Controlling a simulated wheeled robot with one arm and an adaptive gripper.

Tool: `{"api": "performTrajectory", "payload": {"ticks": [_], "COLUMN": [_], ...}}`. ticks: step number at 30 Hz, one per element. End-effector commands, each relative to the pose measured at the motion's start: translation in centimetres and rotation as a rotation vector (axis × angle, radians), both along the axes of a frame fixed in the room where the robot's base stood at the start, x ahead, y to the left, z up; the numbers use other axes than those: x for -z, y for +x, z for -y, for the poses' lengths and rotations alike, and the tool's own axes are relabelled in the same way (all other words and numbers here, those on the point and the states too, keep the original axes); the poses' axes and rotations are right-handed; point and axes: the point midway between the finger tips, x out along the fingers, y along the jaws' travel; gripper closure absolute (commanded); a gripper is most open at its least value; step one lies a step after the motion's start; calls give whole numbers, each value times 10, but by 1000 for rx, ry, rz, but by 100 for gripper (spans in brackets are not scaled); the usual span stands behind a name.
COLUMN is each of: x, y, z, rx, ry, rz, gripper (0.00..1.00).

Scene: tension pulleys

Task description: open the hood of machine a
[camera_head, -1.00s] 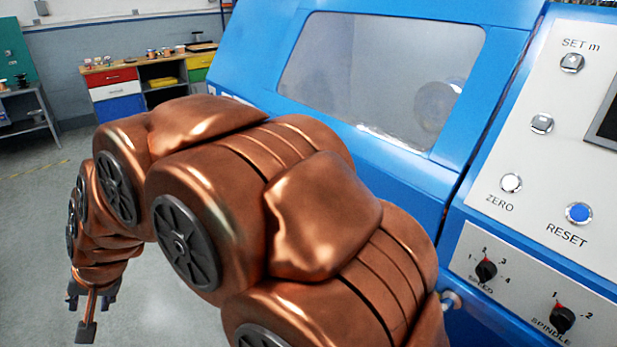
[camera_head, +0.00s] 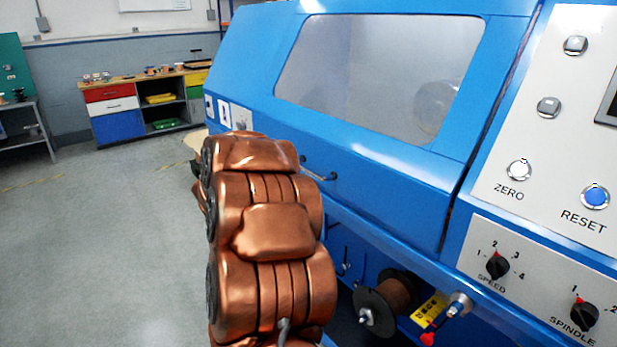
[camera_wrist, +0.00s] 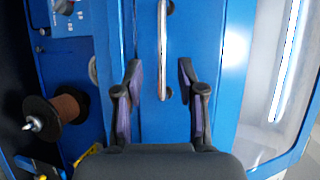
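The blue hood (camera_head: 385,168) of the machine is shut, with a large grey window (camera_head: 370,70) in it. Its metal bar handle (camera_head: 318,173) shows just right of my arm in the head view. In the wrist view the handle (camera_wrist: 162,45) runs lengthwise, lined up with the gap between the fingers of my gripper (camera_wrist: 159,67). My gripper is open and empty, facing the blue panel. I cannot tell how far the fingertips are from the handle. In the head view my gripper is hidden behind my arm.
A control panel (camera_head: 545,150) with knobs and buttons stands at the right. A wire spool (camera_head: 385,303) sticks out below the hood and also shows in the wrist view (camera_wrist: 66,108). A workbench (camera_head: 140,75) stands at the far wall. The floor at the left is clear.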

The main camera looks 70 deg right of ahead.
Motion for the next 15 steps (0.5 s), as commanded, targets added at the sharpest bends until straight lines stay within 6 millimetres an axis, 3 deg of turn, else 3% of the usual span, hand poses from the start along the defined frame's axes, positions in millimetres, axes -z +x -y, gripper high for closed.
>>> {"api": "performTrajectory", "payload": {"ticks": [4, 15], "x": [3, 9], "y": [-21, -26], "z": [9, 47], "rx": [67, 71], "ry": [-17, -19], "rz": [12, 11], "gripper": [61, 61]}}
